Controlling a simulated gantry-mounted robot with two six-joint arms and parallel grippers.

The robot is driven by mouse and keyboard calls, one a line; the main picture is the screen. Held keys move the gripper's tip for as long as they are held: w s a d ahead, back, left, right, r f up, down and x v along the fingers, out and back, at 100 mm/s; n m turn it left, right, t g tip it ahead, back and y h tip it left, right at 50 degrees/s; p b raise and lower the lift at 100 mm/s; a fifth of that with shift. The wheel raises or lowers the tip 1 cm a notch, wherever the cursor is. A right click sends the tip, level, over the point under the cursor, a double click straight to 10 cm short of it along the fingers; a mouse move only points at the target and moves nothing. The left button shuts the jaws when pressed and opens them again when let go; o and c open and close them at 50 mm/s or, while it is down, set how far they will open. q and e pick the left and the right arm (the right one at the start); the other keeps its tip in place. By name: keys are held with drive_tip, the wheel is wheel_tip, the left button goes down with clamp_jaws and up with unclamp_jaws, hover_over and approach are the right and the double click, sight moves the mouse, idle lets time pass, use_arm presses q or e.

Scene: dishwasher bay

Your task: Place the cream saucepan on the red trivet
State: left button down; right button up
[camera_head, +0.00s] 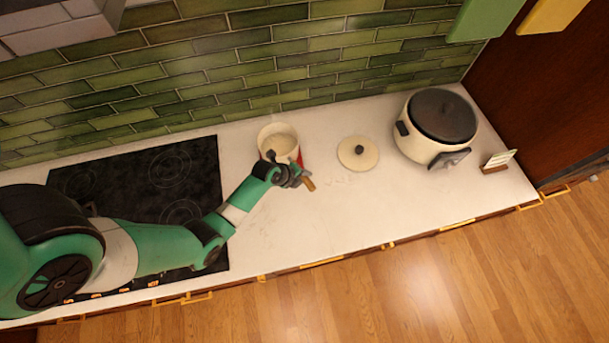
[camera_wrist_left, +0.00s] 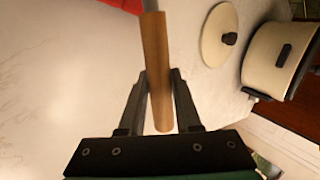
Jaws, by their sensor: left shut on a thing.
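The cream saucepan (camera_head: 279,139) is at the back of the white counter, near the tiled wall. Part of the red trivet (camera_head: 300,160) shows at its lower right edge; the rest is hidden by the pan and my arm. In the left wrist view a piece of red (camera_wrist_left: 112,5) shows at the top. My left gripper (camera_head: 296,177) is shut on the saucepan's wooden handle (camera_wrist_left: 156,75), which lies between both fingers in the left wrist view. I cannot tell whether the pan rests on the trivet or hangs just above it. My right gripper is not in view.
A cream lid (camera_head: 358,153) with a dark knob lies right of the pan. A large cream cooker (camera_head: 425,146) with a dark lid and a small card stand (camera_head: 498,161) are farther right. A black cooktop (camera_head: 130,180) is on the left. The counter front is clear.

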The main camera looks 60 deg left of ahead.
use_arm(q)
drive_tip(key=shift+f, duration=0.1)
drive_tip(key=c, duration=0.6)
unclamp_jaws()
drive_tip(key=shift+r, duration=0.25)
drive_tip(key=p+v, duration=0.6)
drive_tip(key=v, duration=0.1)
drive_tip(key=shift+s+p, duration=0.15)
drive_tip(key=shift+p, duration=0.15)
drive_tip(key=shift+r, duration=0.1)
